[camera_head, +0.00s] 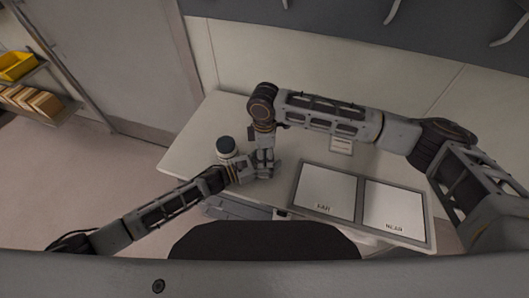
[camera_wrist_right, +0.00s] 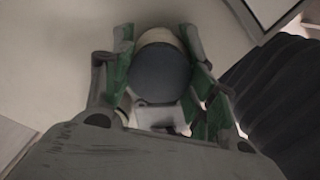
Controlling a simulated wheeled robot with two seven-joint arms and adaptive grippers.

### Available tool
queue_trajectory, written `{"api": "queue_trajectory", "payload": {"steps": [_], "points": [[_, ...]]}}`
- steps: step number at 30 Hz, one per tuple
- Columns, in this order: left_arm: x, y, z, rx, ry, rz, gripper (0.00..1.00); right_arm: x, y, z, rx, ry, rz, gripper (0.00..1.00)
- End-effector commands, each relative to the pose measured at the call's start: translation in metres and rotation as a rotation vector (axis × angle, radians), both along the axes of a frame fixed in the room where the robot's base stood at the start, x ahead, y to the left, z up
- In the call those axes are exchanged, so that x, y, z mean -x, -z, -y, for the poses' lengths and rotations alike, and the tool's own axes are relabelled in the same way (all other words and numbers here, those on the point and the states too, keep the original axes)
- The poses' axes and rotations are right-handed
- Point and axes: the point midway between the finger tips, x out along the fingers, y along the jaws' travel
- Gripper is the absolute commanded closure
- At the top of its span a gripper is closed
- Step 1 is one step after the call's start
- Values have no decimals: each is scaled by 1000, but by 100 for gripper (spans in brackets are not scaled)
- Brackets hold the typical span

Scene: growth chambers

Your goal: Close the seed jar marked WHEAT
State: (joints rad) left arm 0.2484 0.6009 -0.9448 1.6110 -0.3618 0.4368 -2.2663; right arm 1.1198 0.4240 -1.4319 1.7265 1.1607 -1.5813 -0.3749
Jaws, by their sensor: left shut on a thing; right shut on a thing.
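A round dark blue-grey lid (camera_wrist_right: 160,75) with a cream jar rim or wall (camera_wrist_right: 160,37) beyond it sits between the green-padded fingers of my right gripper (camera_head: 264,168). My right gripper is shut on this jar's top from above. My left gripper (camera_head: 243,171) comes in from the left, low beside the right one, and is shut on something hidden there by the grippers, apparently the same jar. Another white jar with a dark lid (camera_head: 226,147) stands upright on the table just behind my left gripper. No WHEAT mark is readable, and the seating of the held lid cannot be told.
A grey-framed board (camera_head: 360,202) with two white panels, marked FAR and NEAR, lies on the table's right. A small white card (camera_head: 341,146) stands behind it. The table (camera_head: 205,130) is clear at the back left. A shelf (camera_head: 45,115) with a yellow bin is far left.

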Motion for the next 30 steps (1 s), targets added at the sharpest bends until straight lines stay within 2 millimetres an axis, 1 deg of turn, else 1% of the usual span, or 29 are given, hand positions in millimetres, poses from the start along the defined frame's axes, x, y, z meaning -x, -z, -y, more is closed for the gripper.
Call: {"api": "queue_trajectory", "payload": {"steps": [1,6,7,12,23,26,30], "points": [[1,4,-1,-5,-1,-6,100,0,0,0,-1,9,0,71],[1,4,-1,-5,-1,-6,100,0,0,0,-1,15,1,71],[1,4,-1,-5,-1,-6,100,0,0,0,-1,15,1,40],[1,4,-1,-5,-1,-6,100,0,0,0,0,15,0,18],[1,5,-1,-5,-1,-7,100,0,0,0,0,15,0,17],[1,5,-1,-5,-1,-7,100,0,-2,0,-1,15,1,17],[1,5,-1,-6,-1,-7,100,0,-10,0,-1,15,1,17]]}}
